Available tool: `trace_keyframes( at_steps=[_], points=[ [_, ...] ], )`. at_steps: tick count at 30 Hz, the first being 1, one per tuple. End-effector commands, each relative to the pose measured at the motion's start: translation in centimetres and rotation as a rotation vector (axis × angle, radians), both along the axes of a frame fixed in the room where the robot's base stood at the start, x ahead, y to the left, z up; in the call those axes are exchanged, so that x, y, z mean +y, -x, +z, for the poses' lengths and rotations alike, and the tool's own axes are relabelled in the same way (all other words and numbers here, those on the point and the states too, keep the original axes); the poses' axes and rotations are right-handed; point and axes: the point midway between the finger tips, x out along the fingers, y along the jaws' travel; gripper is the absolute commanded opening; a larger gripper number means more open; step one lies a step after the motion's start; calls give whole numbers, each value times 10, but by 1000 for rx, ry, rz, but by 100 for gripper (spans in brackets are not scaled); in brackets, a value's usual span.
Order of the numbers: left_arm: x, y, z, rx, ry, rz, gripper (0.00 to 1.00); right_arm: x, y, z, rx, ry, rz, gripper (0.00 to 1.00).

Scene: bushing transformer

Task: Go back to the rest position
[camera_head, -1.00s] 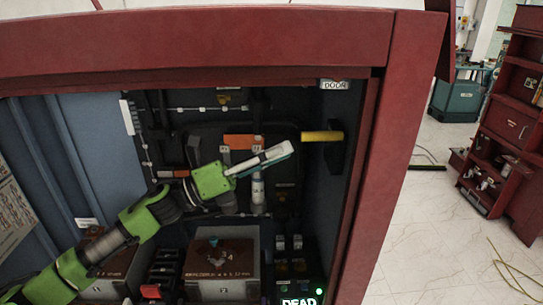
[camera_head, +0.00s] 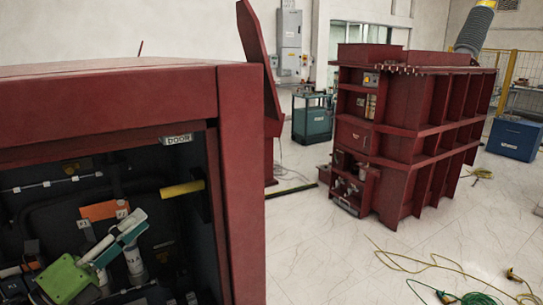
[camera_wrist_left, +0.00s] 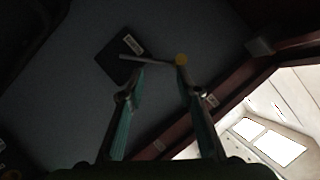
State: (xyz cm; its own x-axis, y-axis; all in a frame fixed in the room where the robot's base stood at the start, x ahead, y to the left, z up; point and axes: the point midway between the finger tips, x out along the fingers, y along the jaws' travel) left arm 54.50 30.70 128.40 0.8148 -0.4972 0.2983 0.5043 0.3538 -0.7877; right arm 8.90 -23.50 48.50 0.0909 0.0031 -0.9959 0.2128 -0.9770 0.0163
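My left gripper (camera_head: 128,232), with a green wrist and pale teal fingers, is inside the red-framed cabinet (camera_head: 110,100) at the lower left of the head view. In the left wrist view the two teal fingers (camera_wrist_left: 160,85) stand apart with nothing between them. The yellow handle (camera_head: 182,189) sticks out on the cabinet's inner right side, above and to the right of the gripper. Its round yellow end also shows just beyond the fingertips in the left wrist view (camera_wrist_left: 181,60). I see no contact with it. My right gripper is out of view.
An orange block (camera_head: 104,210) and a white cylinder (camera_head: 134,260) are close to the gripper inside the cabinet. The cabinet's right post (camera_head: 240,180) stands beside it. A large red transformer (camera_head: 410,140) stands behind on the right.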

Motion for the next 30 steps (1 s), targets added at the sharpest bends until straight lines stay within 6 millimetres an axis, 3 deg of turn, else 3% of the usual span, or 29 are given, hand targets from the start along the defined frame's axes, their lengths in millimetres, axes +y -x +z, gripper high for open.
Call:
trace_keyframes(
  at_steps=[6, 11, 15, 21, 24, 30],
  points=[
    [25, -9, -85, 334, 458, 235, 32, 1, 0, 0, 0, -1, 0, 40],
    [32, 11, -166, 595, 787, 423, 32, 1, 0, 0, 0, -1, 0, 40],
    [21, 49, -239, 829, 1059, 600, 32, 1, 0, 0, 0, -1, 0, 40],
    [-19, 129, -322, 1145, 1382, 863, 32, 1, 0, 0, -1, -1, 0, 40],
    [-42, 168, -346, 1272, 1490, 979, 32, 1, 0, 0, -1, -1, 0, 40],
    [-84, 235, -369, 1471, 1633, 1179, 32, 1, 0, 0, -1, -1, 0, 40]
  ],
)
